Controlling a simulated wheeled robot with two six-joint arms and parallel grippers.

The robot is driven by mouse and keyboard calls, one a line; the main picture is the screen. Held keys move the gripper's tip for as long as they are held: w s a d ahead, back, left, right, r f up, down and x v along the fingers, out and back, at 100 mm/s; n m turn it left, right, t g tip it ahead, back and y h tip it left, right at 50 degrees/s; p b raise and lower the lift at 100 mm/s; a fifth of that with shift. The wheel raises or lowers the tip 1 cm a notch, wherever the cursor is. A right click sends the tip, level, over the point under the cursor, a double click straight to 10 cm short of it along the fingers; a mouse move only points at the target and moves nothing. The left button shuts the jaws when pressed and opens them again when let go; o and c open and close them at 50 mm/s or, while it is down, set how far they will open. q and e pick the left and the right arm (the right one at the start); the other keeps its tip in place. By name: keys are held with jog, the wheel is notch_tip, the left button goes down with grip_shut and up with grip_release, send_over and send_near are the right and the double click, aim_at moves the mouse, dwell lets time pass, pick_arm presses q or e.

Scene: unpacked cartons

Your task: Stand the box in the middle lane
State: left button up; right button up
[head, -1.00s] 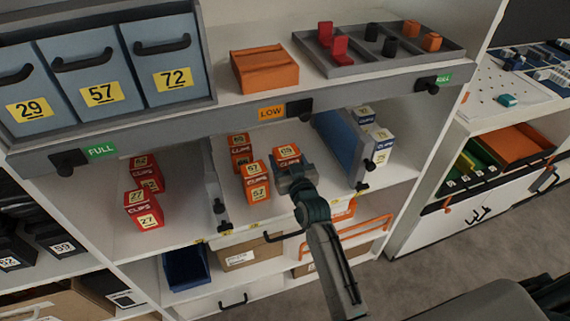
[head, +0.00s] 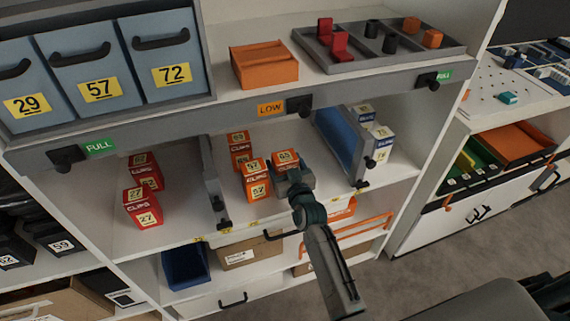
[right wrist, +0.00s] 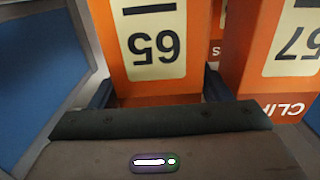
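The orange box marked 65 (head: 286,159) is upright in the middle lane, to the right of the front orange box marked 57 (head: 256,175). My right gripper (head: 291,179) reaches in from the front with its fingers on both sides of the 65 box. In the right wrist view the 65 box (right wrist: 150,45) sits between the dark finger pads, and the 57 box (right wrist: 275,60) is close on the right. My gripper hides the box's lower part, so I cannot tell whether it touches the shelf. My left gripper is not in view.
A grey divider (head: 212,185) bounds the lane on the left and a blue divider (head: 338,140) on the right. More orange boxes (head: 240,150) stand behind. Red boxes (head: 142,205) fill the left lane, white-blue boxes (head: 378,145) the right. A grey shelf edge (head: 220,118) runs overhead.

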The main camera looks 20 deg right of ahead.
jog(key=shift+r, duration=0.1)
jog(key=shift+s, duration=0.1)
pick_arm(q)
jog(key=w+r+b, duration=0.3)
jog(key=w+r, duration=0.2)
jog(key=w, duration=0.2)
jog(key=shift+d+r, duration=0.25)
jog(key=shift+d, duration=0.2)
pick_arm(e)
jog(key=s, duration=1.1)
jog(key=shift+s+d, duration=0.15)
jog(key=shift+s, duration=0.25)
jog(key=s+d+f+g, duration=0.25)
jog(key=s+f, duration=0.25)
jog(key=f, duration=0.5)
jog(key=s+d+f+g, duration=0.1)
jog(key=s+f+g, duration=0.3)
jog(key=f, duration=0.6)
jog(key=s+d+f+g, duration=0.1)
jog(key=s+f+g, duration=0.35)
jog(key=f, duration=0.55)
jog(key=s+d+f+g, duration=0.2)
jog(key=s+d+f, duration=0.1)
jog(key=s+f, duration=0.4)
jog(key=s+d+f+g+h, duration=0.1)
jog(key=s+d+f+g, duration=0.2)
jog(key=s+f, duration=0.5)
jog(key=s, duration=0.4)
jog(key=shift+s+f, duration=0.15)
jog(key=shift+s, duration=0.1)
